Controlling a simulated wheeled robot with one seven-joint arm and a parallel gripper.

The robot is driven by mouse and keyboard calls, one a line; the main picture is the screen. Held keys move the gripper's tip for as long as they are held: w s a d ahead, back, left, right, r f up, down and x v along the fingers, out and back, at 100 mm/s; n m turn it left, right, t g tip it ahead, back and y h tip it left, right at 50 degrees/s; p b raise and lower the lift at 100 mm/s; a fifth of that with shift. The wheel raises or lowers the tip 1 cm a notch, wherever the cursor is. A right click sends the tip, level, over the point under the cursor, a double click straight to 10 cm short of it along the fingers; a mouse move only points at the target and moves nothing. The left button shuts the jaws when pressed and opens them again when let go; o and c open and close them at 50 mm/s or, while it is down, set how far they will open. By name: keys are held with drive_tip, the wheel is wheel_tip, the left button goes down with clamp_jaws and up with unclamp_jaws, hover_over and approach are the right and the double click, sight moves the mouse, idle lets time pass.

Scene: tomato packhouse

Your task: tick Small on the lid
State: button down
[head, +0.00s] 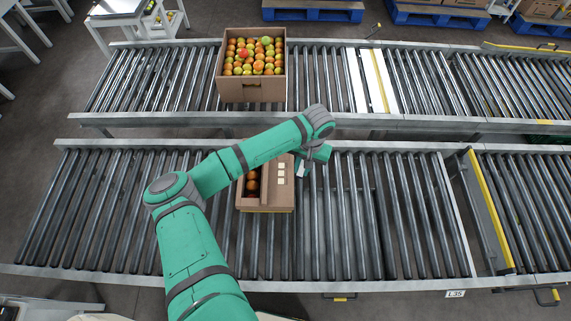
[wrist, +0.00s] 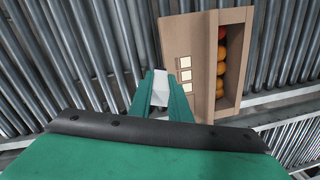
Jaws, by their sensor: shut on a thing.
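A brown carton (head: 265,206) with tomatoes showing in its open strip stands on the near roller conveyor. Its lid (head: 287,195) carries three pale squares in a column, the middle one (head: 281,173) among them; any words or marks are too small to read. The lid also shows in the wrist view (wrist: 205,35), with the squares (wrist: 185,75) near the fingers. My gripper (wrist: 161,92) is shut on a white thing (wrist: 160,88), whose kind I cannot tell. It is beside the squares, off the lid's right edge in the head view; its height above the carton is unclear.
A larger open carton (head: 252,92) full of tomatoes stands on the far conveyor. A yellow-edged divider (head: 487,210) crosses the near conveyor at right. The rollers (head: 375,215) right of the small carton are bare.

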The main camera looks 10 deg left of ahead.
drive_tip(key=s+a+r+m+y, duration=0.1)
drive_tip(key=a+m, duration=0.5)
drive_tip(key=shift+t, duration=0.4)
drive_tip(key=shift+s+d+f, duration=0.1)
drive_tip(key=shift+f, duration=1.3)
drive_tip(key=shift+s+f, duration=0.1)
drive_tip(key=shift+f, duration=1.25)
drive_tip(key=shift+s, duration=0.1)
drive_tip(key=shift+d+f, duration=0.15)
drive_tip(key=shift+f, duration=0.4)
drive_tip(key=shift+w+a, duration=0.2)
